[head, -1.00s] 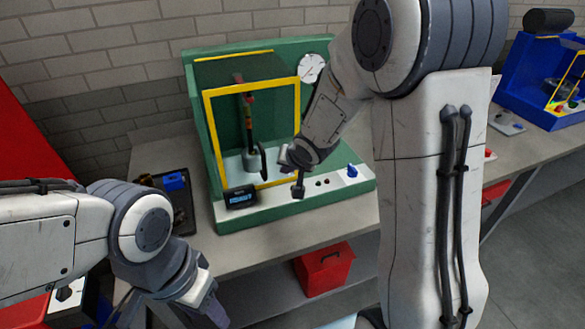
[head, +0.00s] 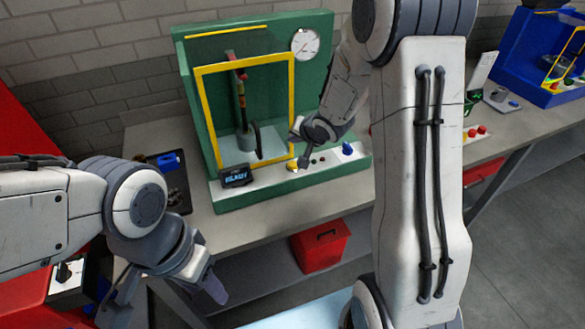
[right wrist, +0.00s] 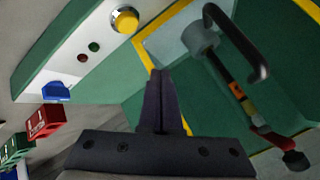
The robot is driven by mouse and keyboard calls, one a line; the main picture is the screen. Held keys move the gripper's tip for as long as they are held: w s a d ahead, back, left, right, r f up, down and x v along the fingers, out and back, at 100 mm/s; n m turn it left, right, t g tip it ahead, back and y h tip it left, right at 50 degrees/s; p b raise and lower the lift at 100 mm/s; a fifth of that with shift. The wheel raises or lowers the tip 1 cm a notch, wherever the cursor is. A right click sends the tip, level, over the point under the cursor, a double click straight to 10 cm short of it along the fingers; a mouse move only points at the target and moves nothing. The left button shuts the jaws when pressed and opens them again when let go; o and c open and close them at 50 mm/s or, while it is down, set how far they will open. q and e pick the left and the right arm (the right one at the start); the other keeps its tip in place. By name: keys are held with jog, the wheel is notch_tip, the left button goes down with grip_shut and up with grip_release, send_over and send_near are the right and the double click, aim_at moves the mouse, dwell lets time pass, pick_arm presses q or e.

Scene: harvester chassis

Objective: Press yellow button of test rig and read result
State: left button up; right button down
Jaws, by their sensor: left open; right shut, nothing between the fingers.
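The green test rig (head: 184,90) stands on the grey bench with a yellow frame (head: 201,113) around its bay. Its yellow button (head: 292,166) is on the white front panel and shows clear in the right wrist view (right wrist: 126,20). A small dark display (head: 236,176) at the panel's left shows blue characters that I cannot read for certain. My right gripper (head: 300,150) is shut and empty, just above and right of the button, apart from it; its closed fingers show in the right wrist view (right wrist: 158,90). My left gripper (head: 213,285) is open and empty, low in front of the bench.
A blue knob (head: 348,148) and two small dark lights sit right of the button. A round gauge (head: 305,44) is at the rig's top right. A dark tray (head: 178,195) with a blue item lies left. A red box (head: 320,246) is below the bench.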

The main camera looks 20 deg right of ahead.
aim_at(294, 167)
notch_tip(294, 167, down, 6)
jog(key=b, duration=0.5)
jog(key=shift+f+b, duration=0.3)
jog(key=shift+f, duration=0.1)
dwell(1.4)
jog(key=shift+f, duration=0.4)
jog(key=shift+f+b, duration=0.4)
jog(key=shift+f, duration=0.1)
dwell(0.5)
jog(key=shift+r, duration=0.1)
jog(key=shift+r+p, duration=0.8)
jog(key=shift+p, duration=0.3)
